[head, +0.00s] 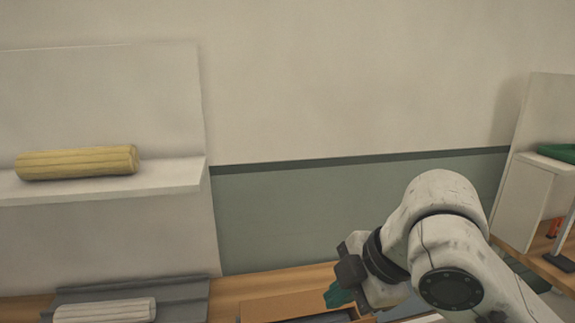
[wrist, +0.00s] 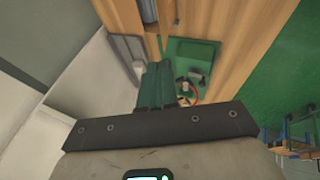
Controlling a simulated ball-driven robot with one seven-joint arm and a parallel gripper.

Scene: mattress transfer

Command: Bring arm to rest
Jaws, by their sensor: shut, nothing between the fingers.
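My arm reaches in from the lower right of the head view, bent at a large white joint. My gripper (head: 339,297) has dark green fingers and points down over the wooden surface there. In the wrist view my gripper (wrist: 158,68) shows its two green fingers side by side, shut with nothing between them. A yellow rolled mattress (head: 77,162) lies on the white shelf (head: 175,177) at the left, well apart from my gripper. A pale grey roll (head: 105,311) lies on a dark grey tray (head: 185,291) below that shelf.
A wooden surface (head: 235,289) runs along the bottom of the head view. A white unit (head: 520,195) with a green item (head: 558,152) stands at the right. The wrist view shows a green tray (wrist: 205,52) holding small items, and blue frames (wrist: 300,135) at the lower right.

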